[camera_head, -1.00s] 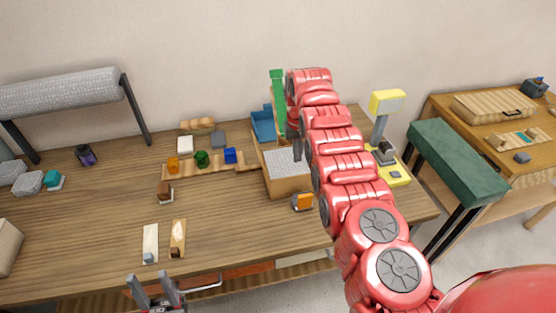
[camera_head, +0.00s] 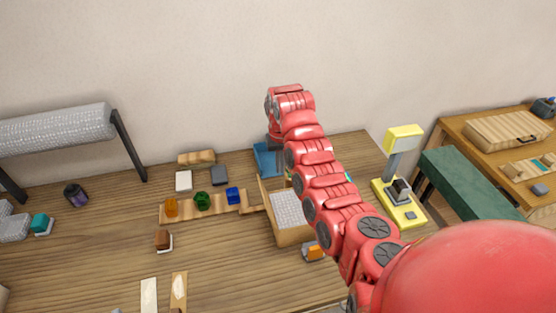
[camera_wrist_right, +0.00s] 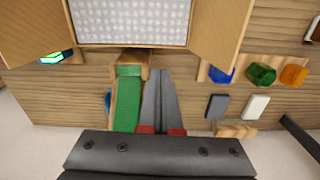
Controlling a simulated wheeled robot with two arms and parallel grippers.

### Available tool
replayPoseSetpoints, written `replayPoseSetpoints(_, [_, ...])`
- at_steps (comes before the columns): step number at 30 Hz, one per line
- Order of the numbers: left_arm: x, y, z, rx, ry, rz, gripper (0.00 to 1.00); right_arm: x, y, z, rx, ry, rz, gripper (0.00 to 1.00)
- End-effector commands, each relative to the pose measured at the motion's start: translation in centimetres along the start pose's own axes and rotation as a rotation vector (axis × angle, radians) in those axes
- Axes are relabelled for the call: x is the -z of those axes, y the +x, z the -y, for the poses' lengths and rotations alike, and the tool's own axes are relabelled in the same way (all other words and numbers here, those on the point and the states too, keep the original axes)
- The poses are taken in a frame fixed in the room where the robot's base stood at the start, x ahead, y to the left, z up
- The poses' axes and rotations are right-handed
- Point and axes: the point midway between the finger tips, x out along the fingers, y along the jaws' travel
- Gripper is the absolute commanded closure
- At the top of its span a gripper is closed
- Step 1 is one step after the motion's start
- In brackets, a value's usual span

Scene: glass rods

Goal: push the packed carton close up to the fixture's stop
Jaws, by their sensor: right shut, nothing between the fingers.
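The packed carton (camera_head: 288,210) is a brown open box with a white speckled filling, right of the table's middle. In the right wrist view the carton (camera_wrist_right: 130,22) fills the top, with flaps spread to both sides. My right gripper (camera_wrist_right: 160,74) is shut and empty, its fingertips just short of the carton's edge with a narrow gap showing. In the head view my arm hides its fingers. A green part with wooden sides (camera_wrist_right: 127,103) lies beside the fingers; I cannot tell whether it is the fixture's stop. My left gripper is not in view.
A wooden rack (camera_head: 185,213) with orange, green and blue pieces stands left of the carton. A blue tray (camera_head: 267,158) is behind it. An orange-and-grey item (camera_head: 313,252) sits close in front. A yellow device (camera_head: 397,202) stands to the right.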

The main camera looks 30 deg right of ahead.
Motion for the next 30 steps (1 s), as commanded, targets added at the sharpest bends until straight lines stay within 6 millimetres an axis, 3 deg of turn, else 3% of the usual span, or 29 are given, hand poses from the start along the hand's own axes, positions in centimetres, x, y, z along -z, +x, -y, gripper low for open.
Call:
replayPoseSetpoints(2, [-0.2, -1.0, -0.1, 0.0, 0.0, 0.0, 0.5, -0.2, 2.4, 0.2, -0.002, -0.003, 0.005, 1.0])
replayPoseSetpoints(9, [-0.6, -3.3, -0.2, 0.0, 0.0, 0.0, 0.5, -0.1, 7.2, 0.0, -0.004, -0.002, 0.003, 1.0])
replayPoseSetpoints(12, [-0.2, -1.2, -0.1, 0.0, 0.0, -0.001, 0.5, -0.3, 8.5, -0.1, -0.003, 0.0, 0.01, 1.0])
replayPoseSetpoints(18, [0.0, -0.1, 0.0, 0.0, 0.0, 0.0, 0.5, -0.3, 12.0, -0.1, -0.002, -0.001, 0.009, 1.0])
replayPoseSetpoints(30, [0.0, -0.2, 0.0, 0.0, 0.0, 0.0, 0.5, -0.2, 15.0, -0.1, -0.003, 0.0, 0.005, 1.0])
